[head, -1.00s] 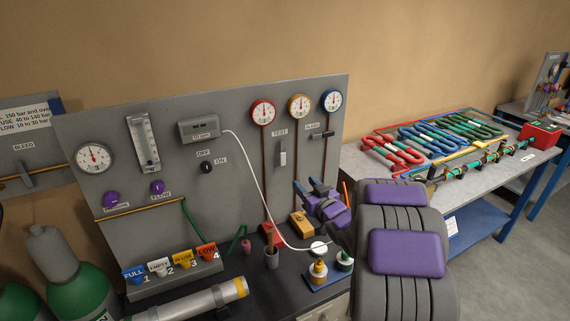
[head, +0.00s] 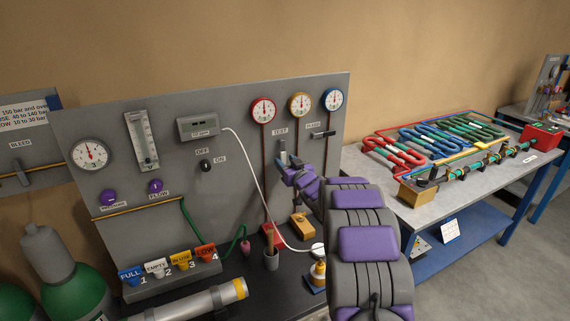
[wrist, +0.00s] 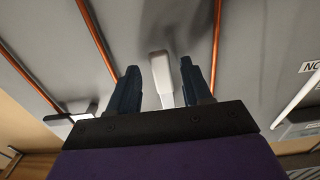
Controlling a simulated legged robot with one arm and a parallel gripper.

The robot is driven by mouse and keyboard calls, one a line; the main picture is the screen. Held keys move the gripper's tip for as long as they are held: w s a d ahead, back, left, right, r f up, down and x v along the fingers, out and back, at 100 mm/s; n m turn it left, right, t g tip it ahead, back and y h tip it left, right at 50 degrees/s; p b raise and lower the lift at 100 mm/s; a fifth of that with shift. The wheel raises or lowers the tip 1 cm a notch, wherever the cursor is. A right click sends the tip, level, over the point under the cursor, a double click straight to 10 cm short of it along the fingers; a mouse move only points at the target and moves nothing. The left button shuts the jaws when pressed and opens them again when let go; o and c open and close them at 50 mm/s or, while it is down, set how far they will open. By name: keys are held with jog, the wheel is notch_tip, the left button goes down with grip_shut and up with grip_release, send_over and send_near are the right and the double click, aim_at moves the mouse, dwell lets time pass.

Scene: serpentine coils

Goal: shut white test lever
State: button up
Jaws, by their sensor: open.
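The white test lever (wrist: 160,75) stands out from the grey panel and shows between my two fingers in the wrist view. In the head view my gripper (head: 289,164) is at the panel just below the TEST label (head: 279,131), and it covers most of the lever. In the wrist view my gripper (wrist: 157,90) is open, with one dark finger on each side of the lever. A gap shows on both sides, so I see no clear contact. The lever's lower end is hidden near the gripper body.
Copper pipes (wrist: 98,38) run along the panel on both sides of the lever. Red, yellow and blue gauges (head: 300,103) sit above.

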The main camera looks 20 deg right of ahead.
jog(key=shift+w, duration=0.5)
jog(key=shift+c, duration=0.2)
grip_shut()
dwell(0.3)
